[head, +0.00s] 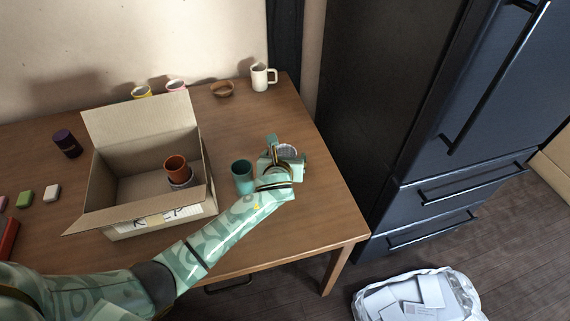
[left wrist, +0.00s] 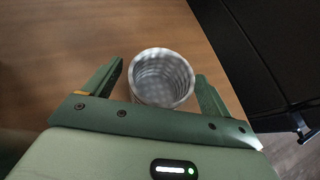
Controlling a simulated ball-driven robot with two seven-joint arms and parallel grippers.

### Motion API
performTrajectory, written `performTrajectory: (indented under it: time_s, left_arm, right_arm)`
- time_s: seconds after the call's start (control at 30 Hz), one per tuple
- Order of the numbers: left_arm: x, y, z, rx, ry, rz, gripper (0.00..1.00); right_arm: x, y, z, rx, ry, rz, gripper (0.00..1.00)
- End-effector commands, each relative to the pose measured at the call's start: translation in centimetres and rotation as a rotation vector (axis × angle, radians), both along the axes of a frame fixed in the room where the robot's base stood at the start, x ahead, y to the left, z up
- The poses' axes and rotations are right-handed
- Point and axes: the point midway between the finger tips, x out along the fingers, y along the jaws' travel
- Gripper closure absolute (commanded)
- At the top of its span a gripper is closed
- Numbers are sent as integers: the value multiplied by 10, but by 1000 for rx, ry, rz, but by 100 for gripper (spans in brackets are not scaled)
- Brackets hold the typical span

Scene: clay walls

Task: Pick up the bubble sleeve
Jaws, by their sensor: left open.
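The bubble sleeve looks like a short, open, silvery-grey cylinder with a bubbly texture. In the left wrist view the bubble sleeve (left wrist: 162,78) stands between the open fingers of my left gripper (left wrist: 158,88), with table showing between it and the left finger. In the head view the sleeve (head: 287,151) is partly hidden by my left gripper (head: 284,154), which reaches over the right side of the wooden table. My right gripper is not in view.
A teal cup (head: 243,177) stands just left of my left gripper. An open cardboard box (head: 108,205) holds a terracotta cup (head: 176,166). A white mug (head: 262,77) and a brown bowl (head: 222,89) are at the back. A dark fridge (head: 400,120) stands beyond the table's right edge.

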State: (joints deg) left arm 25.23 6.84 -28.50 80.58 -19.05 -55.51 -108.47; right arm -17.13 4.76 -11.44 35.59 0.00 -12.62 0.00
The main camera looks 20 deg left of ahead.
Motion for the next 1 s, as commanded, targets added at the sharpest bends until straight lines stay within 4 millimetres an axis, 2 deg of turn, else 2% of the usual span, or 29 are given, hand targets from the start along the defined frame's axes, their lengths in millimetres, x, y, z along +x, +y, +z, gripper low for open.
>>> performTrajectory:
  time_s: [0.03,0.1,0.4,0.57,0.6,0.87,1.0]
  left_arm:
    - [7,1,-11,-1,4,0,17]
    - [15,2,-15,-2,3,0,17]
    - [21,4,-12,0,0,-1,17]
    - [20,4,-12,-1,1,-1,61]
    - [20,4,-12,-1,1,-1,64]
    - [20,4,-12,0,0,0,64]
    - [20,4,-2,0,-2,0,64]
  right_arm:
    - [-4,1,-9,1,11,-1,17]
    - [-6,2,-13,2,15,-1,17]
    - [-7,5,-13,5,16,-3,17]
    - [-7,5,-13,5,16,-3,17]
    - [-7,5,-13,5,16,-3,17]
    - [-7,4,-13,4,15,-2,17]
    - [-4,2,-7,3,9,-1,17]
